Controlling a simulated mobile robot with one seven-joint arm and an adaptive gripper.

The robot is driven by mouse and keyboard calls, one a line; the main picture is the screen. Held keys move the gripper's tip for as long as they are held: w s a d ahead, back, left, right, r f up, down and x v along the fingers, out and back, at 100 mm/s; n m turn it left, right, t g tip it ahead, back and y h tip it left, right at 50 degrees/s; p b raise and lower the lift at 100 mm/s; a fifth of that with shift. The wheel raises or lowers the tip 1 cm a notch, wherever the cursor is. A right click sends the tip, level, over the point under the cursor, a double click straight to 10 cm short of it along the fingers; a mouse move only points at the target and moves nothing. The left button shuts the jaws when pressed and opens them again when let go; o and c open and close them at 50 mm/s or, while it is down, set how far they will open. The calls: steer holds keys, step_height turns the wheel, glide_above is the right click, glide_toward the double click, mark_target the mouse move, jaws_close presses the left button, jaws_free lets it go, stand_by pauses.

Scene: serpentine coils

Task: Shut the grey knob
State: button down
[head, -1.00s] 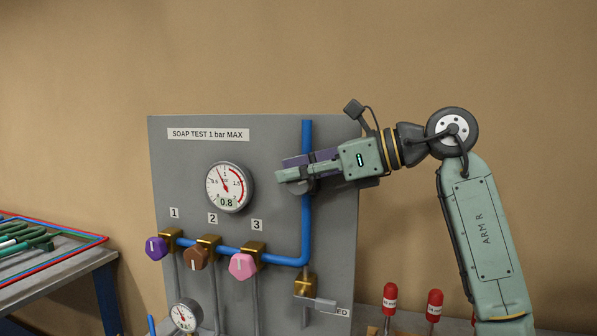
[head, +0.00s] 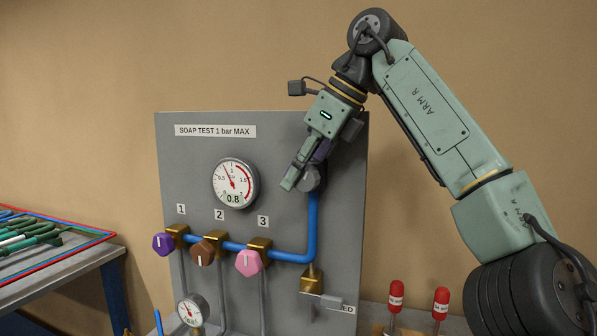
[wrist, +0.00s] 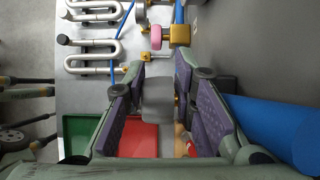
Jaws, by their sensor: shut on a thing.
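The grey knob (head: 313,179) is at the upper part of the blue pipe on the right of the grey panel. My gripper (head: 298,180) comes down onto it from above and hides part of it. In the wrist view the knob (wrist: 158,98) sits between the two purple-padded fingers of my gripper (wrist: 159,78), which are shut on it. Any mark on its face is not visible.
Purple (head: 163,244), brown (head: 202,253) and pink (head: 249,262) knobs sit on brass valves below the round gauge (head: 235,184), which reads 0.8. A grey lever (head: 320,299) is at the lower right.

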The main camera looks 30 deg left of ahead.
stand_by(0.6)
steer(key=c, duration=1.3)
jaws_free()
steer(key=shift+d+r, duration=0.15)
steer(key=shift+r, duration=0.2)
steer(key=w+d, duration=0.1)
steer(key=d, duration=0.3)
steer(key=w+d, duration=0.1)
steer(key=d, duration=0.3)
steer(key=w+d, duration=0.1)
steer(key=d, duration=0.3)
steer(key=shift+r, duration=0.1)
